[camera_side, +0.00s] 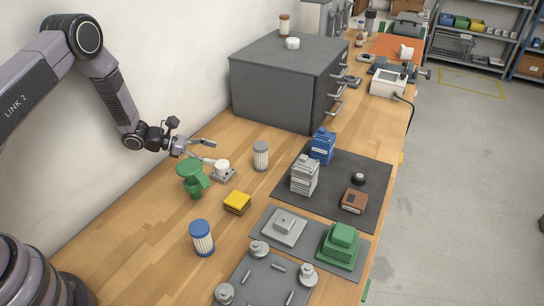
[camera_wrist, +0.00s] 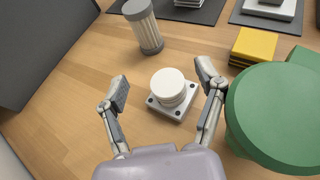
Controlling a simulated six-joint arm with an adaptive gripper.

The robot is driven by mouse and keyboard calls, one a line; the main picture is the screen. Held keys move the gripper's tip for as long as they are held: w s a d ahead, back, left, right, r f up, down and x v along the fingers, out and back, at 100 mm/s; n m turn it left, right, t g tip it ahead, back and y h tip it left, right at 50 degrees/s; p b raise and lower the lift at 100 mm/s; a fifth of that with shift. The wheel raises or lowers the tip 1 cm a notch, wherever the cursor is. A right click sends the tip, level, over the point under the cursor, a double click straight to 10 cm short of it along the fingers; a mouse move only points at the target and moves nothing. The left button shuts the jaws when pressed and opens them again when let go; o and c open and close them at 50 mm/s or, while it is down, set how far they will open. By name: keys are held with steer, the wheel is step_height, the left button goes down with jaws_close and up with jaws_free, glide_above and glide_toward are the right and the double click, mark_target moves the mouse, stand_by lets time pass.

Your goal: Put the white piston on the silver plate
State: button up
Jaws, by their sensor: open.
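The white piston (camera_wrist: 168,84) is a short ridged white cylinder. It stands upright on the square silver plate (camera_wrist: 185,107), which has dark holes at its corners, and appears to rest on it. In the side view, the white piston (camera_side: 222,164) and silver plate (camera_side: 224,177) are on the wooden bench beside the green part. My gripper (camera_side: 207,152) is open and empty, close to the piston at its upper left. In the wrist view, my gripper (camera_wrist: 163,82) has one finger on each side of the piston, apart from it. Its exact height above the piston is unclear.
A green flanged part (camera_side: 191,177) stands close to the plate, and its top (camera_wrist: 275,115) fills the wrist view's right side. A grey-capped filter (camera_side: 260,156), yellow block (camera_side: 237,202) and blue-capped filter (camera_side: 202,238) stand nearby. A grey cabinet (camera_side: 275,85) is behind.

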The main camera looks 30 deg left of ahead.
steer(key=s+d+r+m+g, duration=0.2)
steer(key=s+r+m, duration=0.2)
steer(key=r, duration=0.4)
steer(key=s+d+r+m+g, duration=0.1)
steer(key=s+r+m+g, duration=0.2)
steer(key=r, duration=0.5)
steer(key=s+d+r+m, duration=0.2)
steer(key=s+r+m, duration=0.25)
steer(key=r, duration=0.35)
steer(key=s+a+r+m+t+y, duration=0.1)
steer(key=s+a+r+m+y, duration=0.2)
steer(key=s, duration=0.5)
steer(key=s+a+r+m+t+y, duration=0.1)
steer(key=s+a+r+m+y, duration=0.2)
steer(key=s+m, duration=0.3)
steer(key=s+a+r+m+t+y, duration=0.1)
steer(key=s+a+r+m+y, duration=0.2)
steer(key=s, duration=0.7)
steer(key=shift+s+r+m+y, duration=0.15)
steer(key=shift+r+m+y, duration=0.55)
steer(key=shift+y, duration=0.4)
